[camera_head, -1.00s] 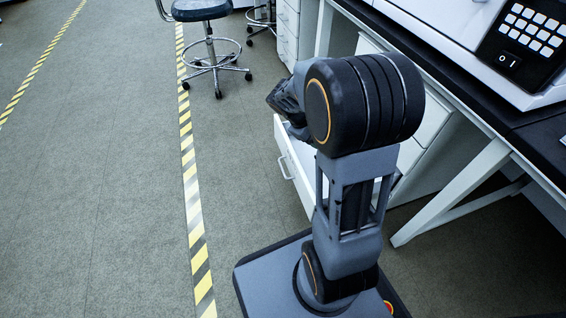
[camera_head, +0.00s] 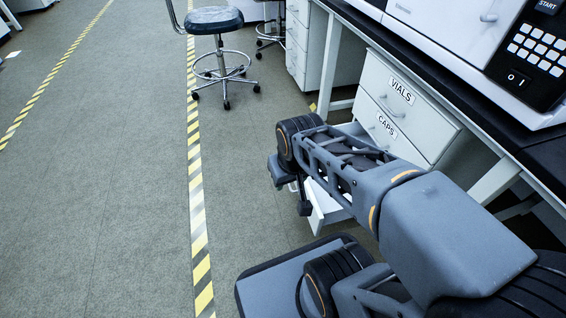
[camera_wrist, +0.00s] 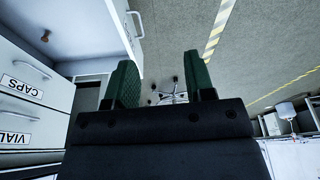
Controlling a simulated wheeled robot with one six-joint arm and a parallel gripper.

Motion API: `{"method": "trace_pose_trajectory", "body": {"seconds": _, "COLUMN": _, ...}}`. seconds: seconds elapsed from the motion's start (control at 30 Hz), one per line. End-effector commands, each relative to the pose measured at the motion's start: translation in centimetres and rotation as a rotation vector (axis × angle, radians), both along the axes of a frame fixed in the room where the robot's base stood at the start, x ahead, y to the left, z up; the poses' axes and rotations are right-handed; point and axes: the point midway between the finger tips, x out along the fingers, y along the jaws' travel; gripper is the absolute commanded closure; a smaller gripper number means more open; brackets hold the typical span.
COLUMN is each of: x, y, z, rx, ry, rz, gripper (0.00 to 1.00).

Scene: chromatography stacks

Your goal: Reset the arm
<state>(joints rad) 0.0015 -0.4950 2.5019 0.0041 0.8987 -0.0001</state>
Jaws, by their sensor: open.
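My gripper (camera_wrist: 162,82) shows in the wrist view with its two green fingers spread apart and nothing between them. In the head view my arm reaches from the lower right towards the cabinet, and its wrist end is beside an open bottom drawer (camera_head: 322,214). The fingers cannot be made out clearly there. The wrist view is upside down and shows the open drawer (camera_wrist: 118,22) at the upper left, apart from the fingers.
The white cabinet has shut drawers labelled VIALS (camera_head: 402,92) and CAPS (camera_head: 388,122). A bench with a white instrument (camera_head: 450,40) stands at the right. A stool (camera_head: 214,20) stands at the back. The floor (camera_head: 110,200) at the left is clear.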

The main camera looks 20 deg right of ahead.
Motion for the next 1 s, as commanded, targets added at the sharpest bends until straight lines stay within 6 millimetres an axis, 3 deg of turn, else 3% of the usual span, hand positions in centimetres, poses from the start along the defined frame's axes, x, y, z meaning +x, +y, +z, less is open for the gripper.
{"method": "trace_pose_trajectory", "body": {"seconds": 0.17, "x": 0.1, "y": 0.0, "z": 1.4, "rx": -0.001, "ry": -0.002, "rz": 0.002, "gripper": 0.51}}
{"method": "trace_pose_trajectory", "body": {"seconds": 0.37, "x": 0.3, "y": 0.1, "z": 5.8, "rx": -0.005, "ry": -0.012, "rz": 0.008, "gripper": 0.51}}
{"method": "trace_pose_trajectory", "body": {"seconds": 0.57, "x": 0.8, "y": 0.3, "z": 13.1, "rx": -0.01, "ry": -0.029, "rz": 0.019, "gripper": 0.51}}
{"method": "trace_pose_trajectory", "body": {"seconds": 1.0, "x": 1.9, "y": 0.8, "z": 32.2, "rx": -0.026, "ry": -0.081, "rz": 0.051, "gripper": 0.51}}
